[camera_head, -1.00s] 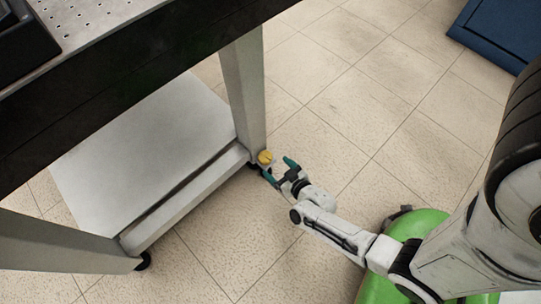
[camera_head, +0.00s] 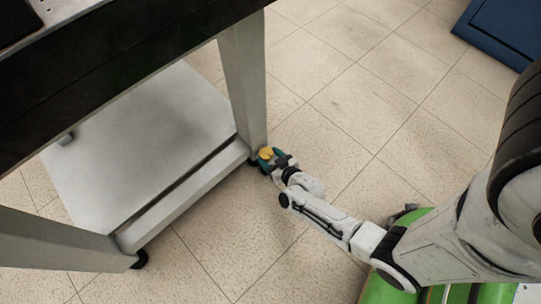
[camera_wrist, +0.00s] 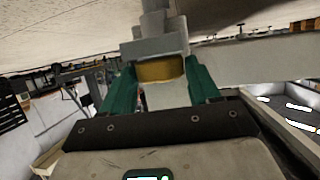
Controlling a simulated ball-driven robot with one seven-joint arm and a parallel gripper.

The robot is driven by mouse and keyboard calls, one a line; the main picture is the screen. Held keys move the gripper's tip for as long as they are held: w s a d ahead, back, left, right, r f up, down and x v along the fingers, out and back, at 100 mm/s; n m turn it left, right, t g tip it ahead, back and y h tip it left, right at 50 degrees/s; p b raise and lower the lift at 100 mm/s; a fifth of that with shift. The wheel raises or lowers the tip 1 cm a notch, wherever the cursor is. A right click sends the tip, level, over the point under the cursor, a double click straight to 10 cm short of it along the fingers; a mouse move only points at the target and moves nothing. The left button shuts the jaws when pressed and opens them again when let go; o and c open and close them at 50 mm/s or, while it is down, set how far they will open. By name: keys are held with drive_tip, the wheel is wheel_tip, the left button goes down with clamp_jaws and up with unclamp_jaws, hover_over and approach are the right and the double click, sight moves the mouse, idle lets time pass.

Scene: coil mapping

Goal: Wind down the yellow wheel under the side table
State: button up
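The yellow wheel (camera_head: 267,153) is low at the foot of the side table's near right leg (camera_head: 243,85). My gripper (camera_head: 272,158) is at this wheel, with its teal fingers on either side of it. In the wrist view the yellow wheel (camera_wrist: 160,69) sits between the two fingertips (camera_wrist: 161,80), under a grey part of the leg. The fingers hide its sides, and I see no clear gap. I cannot tell whether they press on it. The side table has a dark upper edge (camera_head: 120,75) and a grey lower shelf (camera_head: 140,135).
A black caster (camera_head: 139,260) stands under the table's other near leg (camera_head: 60,240). A dark blue object (camera_head: 500,32) lies at the top right. The tiled floor (camera_head: 370,100) right of the table is clear.

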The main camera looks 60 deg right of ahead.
drive_tip(key=c, duration=0.6)
drive_tip(key=shift+r+m+p, duration=0.15)
drive_tip(key=shift+m+p, duration=0.15)
drive_tip(key=shift+p, duration=0.35)
drive_tip(key=shift+g+h+p, duration=0.3)
drive_tip(key=shift+h+p, duration=0.1)
drive_tip(key=shift+p, duration=0.05)
drive_tip(key=p, duration=0.1)
drive_tip(key=m+h+p, duration=0.1)
drive_tip(key=shift+w+a+r+m+g+p, duration=0.1)
drive_tip(key=shift+w+a+m+g+p, duration=0.1)
drive_tip(key=shift+m+g+p, duration=0.15)
drive_tip(key=shift+w+a+m+g+h+p, duration=0.1)
drive_tip(key=shift+a+m+g+h+p, duration=0.1)
drive_tip(key=shift+m+g+h+p, duration=0.55)
drive_tip(key=shift+w+a+f+m+g+h, duration=0.15)
drive_tip(key=shift+m+g+h, duration=0.25)
drive_tip(key=shift+m+h, duration=0.2)
drive_tip(key=shift+s+a+f+m+g+h, duration=0.1)
drive_tip(key=shift+f+m+g+h, duration=0.05)
drive_tip(key=shift+m+g+h, duration=0.35)
drive_tip(key=shift+h+b, duration=0.25)
drive_tip(key=shift+b, duration=0.05)
